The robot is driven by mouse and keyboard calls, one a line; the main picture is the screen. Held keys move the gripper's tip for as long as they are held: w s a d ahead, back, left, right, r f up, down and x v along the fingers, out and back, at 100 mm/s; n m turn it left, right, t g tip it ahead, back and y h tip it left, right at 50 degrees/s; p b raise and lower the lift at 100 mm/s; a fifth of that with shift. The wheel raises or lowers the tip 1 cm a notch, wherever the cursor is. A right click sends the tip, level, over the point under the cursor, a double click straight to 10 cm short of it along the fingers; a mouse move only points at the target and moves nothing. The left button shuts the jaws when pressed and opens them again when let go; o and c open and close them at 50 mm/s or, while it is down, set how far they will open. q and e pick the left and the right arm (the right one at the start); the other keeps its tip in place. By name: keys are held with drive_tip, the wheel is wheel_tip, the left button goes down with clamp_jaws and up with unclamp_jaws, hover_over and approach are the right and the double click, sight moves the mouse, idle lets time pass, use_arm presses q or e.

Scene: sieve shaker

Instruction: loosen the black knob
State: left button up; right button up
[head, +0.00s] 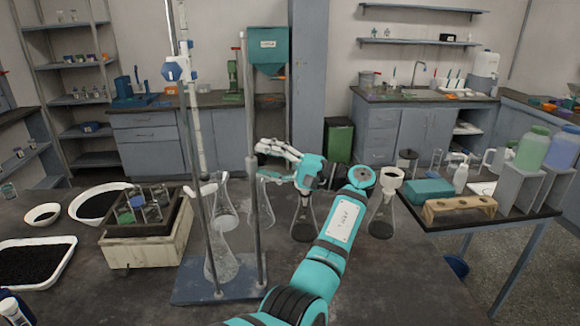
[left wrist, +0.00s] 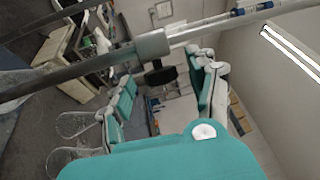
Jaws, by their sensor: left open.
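The black knob (left wrist: 160,75) shows in the left wrist view, on the grey clamp boss (left wrist: 152,45) fixed on a metal rod. It lies in the gap between the two fingers of my left gripper (left wrist: 168,78), beyond their tips as seen there; contact cannot be told. In the head view my left gripper (head: 270,160) is open, its fingers pointing left at the right-hand upright rod (head: 249,120). The boss also shows on that rod in the head view (head: 251,164). The knob is not clearly visible there. My right gripper is not in view.
The rods stand on a blue-grey base (head: 220,284) with glass flasks (head: 222,262) close by. More flasks (head: 383,215) stand right of my gripper, near my forearm. A sieve shaker box (head: 146,248) and black-filled tray (head: 36,263) are at left.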

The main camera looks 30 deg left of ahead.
use_arm(q)
drive_tip(key=v, duration=1)
drive_tip(key=shift+d, duration=0.2)
